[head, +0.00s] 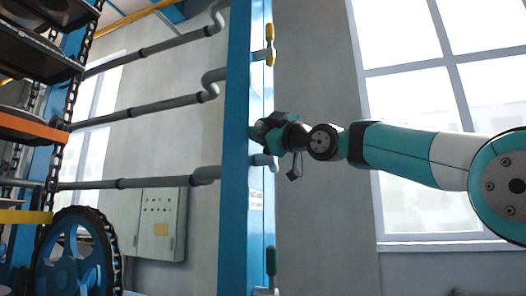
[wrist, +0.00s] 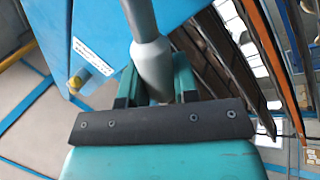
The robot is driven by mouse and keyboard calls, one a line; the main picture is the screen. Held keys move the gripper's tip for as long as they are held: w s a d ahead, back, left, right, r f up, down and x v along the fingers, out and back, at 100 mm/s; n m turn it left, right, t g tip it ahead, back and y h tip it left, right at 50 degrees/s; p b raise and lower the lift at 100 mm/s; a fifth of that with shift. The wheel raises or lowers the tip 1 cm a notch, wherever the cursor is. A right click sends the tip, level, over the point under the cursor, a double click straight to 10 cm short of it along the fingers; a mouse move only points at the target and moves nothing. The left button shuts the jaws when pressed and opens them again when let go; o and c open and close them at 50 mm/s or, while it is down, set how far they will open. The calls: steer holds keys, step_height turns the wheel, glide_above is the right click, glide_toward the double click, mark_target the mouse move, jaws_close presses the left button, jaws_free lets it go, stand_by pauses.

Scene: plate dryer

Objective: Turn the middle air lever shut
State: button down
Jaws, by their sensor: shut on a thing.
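The blue post (head: 238,150) carries the air levers on its right face. The middle air lever is mostly hidden behind my gripper (head: 259,130), which reaches in from the right at mid-height. In the wrist view, my gripper (wrist: 155,84) has its two green fingers on either side of a grey shaft (wrist: 149,55) at the middle valve. It is shut on the middle lever, whose handle is largely hidden between the fingers. A grey stub (head: 264,160) shows just below the gripper.
A yellow lever (head: 269,42) is above and a dark green lever (head: 271,262) hangs below on the same post. Grey pipes (head: 150,118) run left from it. A chain-driven rack with a blue wheel (head: 75,258) stands left. A label (wrist: 95,56) shows on the post.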

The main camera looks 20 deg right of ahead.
steer(key=shift+s+a+f+n+g+y+b, duration=0.25)
steer(key=shift+f+n+g+y+b, duration=0.65)
steer(key=shift+n, duration=1.05)
steer(key=shift+s+a+f+n+g+y+b, duration=0.1)
steer(key=shift+s+f+n+g+y+b, duration=0.3)
steer(key=shift+f+n+y+b, duration=1)
steer(key=shift+s+a+f+n+g+y+b, duration=0.2)
steer(key=shift+f+n+g+y+b, duration=0.4)
steer(key=shift+n+b, duration=1.4)
steer(key=shift+r+n+g+p, duration=0.1)
steer(key=shift+n+g+p, duration=0.2)
steer(key=shift+n+p, duration=0.3)
steer(key=c, duration=0.9)
jaws_free()
steer(key=shift+o, duration=0.2)
steer(key=b+v, duration=0.8)
steer(key=v, duration=0.9)
steer(key=shift+b, duration=0.35)
steer(key=shift+d, duration=0.1)
